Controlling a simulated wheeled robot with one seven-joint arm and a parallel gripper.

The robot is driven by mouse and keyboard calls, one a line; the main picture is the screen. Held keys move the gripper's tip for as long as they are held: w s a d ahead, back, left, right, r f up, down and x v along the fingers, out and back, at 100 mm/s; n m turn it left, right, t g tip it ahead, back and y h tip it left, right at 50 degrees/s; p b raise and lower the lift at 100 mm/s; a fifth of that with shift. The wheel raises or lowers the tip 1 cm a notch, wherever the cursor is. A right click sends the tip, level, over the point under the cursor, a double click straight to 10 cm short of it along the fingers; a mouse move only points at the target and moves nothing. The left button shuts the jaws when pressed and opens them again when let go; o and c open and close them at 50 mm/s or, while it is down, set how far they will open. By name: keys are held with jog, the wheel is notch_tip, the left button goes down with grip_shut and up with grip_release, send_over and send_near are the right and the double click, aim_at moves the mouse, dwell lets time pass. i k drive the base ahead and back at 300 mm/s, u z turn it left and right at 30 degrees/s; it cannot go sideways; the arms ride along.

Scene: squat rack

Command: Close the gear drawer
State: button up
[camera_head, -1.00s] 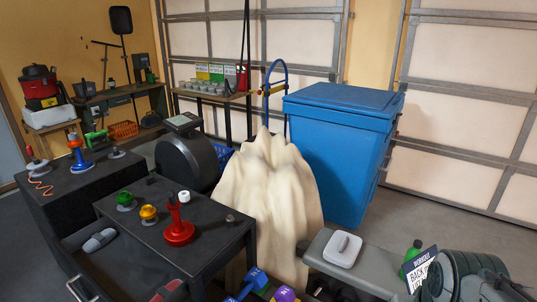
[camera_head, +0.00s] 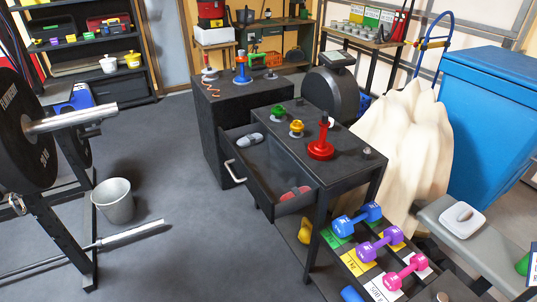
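The gear drawer (camera_head: 262,184) is pulled out from the front of a dark table (camera_head: 348,172), in the middle of the head view. It has a pale bar handle (camera_head: 232,172) on its front, facing left. Inside it lie a grey slipper-like item (camera_head: 250,140) at the far end and a red item (camera_head: 294,193) at the near end. On the tabletop stand a red post on a round base (camera_head: 321,145), a yellow piece (camera_head: 296,128) and a green piece (camera_head: 279,114). My gripper is not in view.
Open grey floor lies left of the drawer. A metal bucket (camera_head: 113,200) and a barbell rack (camera_head: 62,215) stand further left. Dumbbells (camera_head: 378,242) sit on a low rack at the near right. A draped cream cloth (camera_head: 415,150) and blue bin (camera_head: 497,120) are behind.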

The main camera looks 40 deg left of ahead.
aim_at(270, 172)
jog(key=u, duration=3.2)
jog(key=k, duration=0.95)
jog(key=z, duration=0.95)
jog(key=i, duration=1.05)
jog(key=u, duration=0.45)
jog(key=i, duration=0.7)
jog(key=u, duration=0.45)
jog(key=i, duration=0.9)
jog(key=z, duration=0.35)
